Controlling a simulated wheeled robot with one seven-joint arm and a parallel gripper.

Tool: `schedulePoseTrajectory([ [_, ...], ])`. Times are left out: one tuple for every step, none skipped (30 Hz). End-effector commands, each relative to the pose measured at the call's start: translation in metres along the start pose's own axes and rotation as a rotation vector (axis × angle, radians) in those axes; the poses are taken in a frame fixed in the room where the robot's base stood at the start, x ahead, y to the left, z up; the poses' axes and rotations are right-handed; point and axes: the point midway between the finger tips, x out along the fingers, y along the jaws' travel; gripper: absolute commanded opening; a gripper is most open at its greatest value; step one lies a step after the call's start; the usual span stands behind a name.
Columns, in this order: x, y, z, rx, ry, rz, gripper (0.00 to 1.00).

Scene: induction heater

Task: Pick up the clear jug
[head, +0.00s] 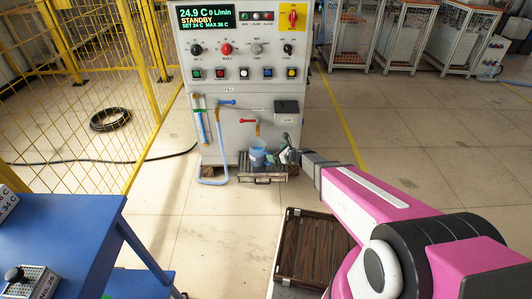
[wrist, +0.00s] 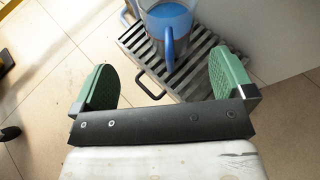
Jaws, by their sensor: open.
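The clear jug (wrist: 168,22) holds blue liquid and has a blue handle that faces my gripper in the wrist view. It stands on a slatted metal tray at the foot of the machine. In the head view the jug (head: 258,154) stands below the red-handled tap. My gripper (wrist: 165,82) is open, with green pads spread wide on either side. The jug lies ahead of the gap between the pads, and nothing is between them. In the head view my gripper (head: 287,155) is small, just right of the jug.
The slatted tray (wrist: 190,80) has a dark front handle. The machine (head: 247,95) rises behind, with a blue hose (head: 212,181) left of the jug. A blue table (head: 60,235) stands at the left. A slatted case (head: 312,250) lies on the floor in front.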

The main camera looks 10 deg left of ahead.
Motion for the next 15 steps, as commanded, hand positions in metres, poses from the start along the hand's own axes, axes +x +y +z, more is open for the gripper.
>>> schedulePoseTrajectory([
  [0.007, 0.0, -0.003, 0.041, -0.007, -0.009, 1.0],
  [0.009, 0.0, -0.003, 0.059, -0.011, -0.014, 1.0],
  [0.011, 0.0, -0.004, 0.076, -0.014, -0.018, 1.0],
  [0.013, 0.0, -0.004, 0.084, -0.016, -0.02, 1.0],
  [0.015, 0.0, -0.004, 0.089, -0.017, -0.021, 1.0],
  [0.018, 0.0, -0.004, 0.091, -0.018, -0.022, 1.0],
  [0.021, 0.0, -0.004, 0.091, -0.018, -0.022, 1.0],
  [0.024, -0.001, -0.004, 0.09, -0.018, -0.022, 1.0],
  [0.029, -0.001, -0.004, 0.089, -0.018, -0.021, 1.0],
  [0.033, -0.001, -0.003, 0.089, -0.018, -0.021, 1.0],
  [0.038, -0.002, -0.003, 0.088, -0.018, -0.021, 1.0],
  [0.045, -0.002, -0.003, 0.087, -0.017, -0.021, 1.0],
  [0.05, -0.002, -0.003, 0.087, -0.017, -0.021, 1.0],
  [0.054, -0.002, -0.003, 0.086, -0.017, -0.021, 1.0],
  [0.059, -0.002, -0.003, 0.086, -0.017, -0.021, 1.0],
])
